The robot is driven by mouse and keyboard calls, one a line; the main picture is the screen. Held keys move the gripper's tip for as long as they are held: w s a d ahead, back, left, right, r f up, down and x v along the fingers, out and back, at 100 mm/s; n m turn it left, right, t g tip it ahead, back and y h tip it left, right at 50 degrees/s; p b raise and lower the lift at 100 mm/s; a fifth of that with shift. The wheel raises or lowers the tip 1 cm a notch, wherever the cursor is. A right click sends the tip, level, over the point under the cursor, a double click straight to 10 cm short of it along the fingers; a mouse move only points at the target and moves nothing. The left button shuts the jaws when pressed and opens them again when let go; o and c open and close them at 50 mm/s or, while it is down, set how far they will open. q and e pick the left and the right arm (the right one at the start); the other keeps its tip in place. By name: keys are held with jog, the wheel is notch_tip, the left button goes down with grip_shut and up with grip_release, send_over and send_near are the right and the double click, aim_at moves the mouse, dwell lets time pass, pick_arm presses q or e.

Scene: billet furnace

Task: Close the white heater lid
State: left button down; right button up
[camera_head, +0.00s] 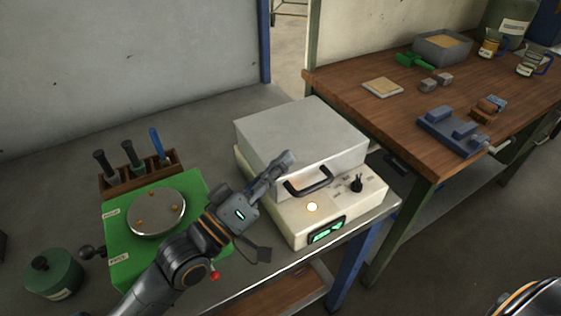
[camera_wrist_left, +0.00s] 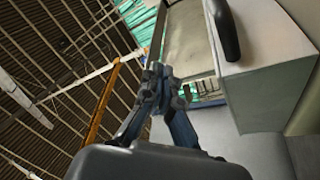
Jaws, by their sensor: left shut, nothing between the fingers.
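The white heater (camera_head: 290,212) stands on the grey bench, with a black knob and a green-lit display on its front. Its white lid (camera_head: 300,130) lies down over the body, and I see no clear gap along the front edge. The black handle (camera_head: 309,181) is on the lid's front face; it also shows in the left wrist view (camera_wrist_left: 225,30). My left gripper (camera_head: 287,159) is shut and empty at the lid's front left, just left of the handle. Whether it touches the lid I cannot tell. Its shut fingers (camera_wrist_left: 160,78) show in the wrist view. My right gripper is out of view.
A green device with a round metal plate (camera_head: 157,212) stands left of the heater, before a wooden tool rack (camera_head: 140,178). A green canister (camera_head: 54,274) is at far left. A wooden bench (camera_head: 400,110) with a blue vise (camera_head: 450,132) stands at right.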

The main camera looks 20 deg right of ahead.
pick_arm(q)
notch_tip(320, 180, up, 5)
jog(key=p, duration=0.4)
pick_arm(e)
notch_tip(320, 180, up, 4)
pick_arm(q)
jog(key=s+a+f+b, duration=0.1)
jog(key=a+f+b, duration=0.3)
jog(key=a, duration=0.5)
jog(key=shift+s+a+f, duration=0.15)
jog(key=shift+s+f, duration=0.2)
jog(key=shift+s, duration=0.05)
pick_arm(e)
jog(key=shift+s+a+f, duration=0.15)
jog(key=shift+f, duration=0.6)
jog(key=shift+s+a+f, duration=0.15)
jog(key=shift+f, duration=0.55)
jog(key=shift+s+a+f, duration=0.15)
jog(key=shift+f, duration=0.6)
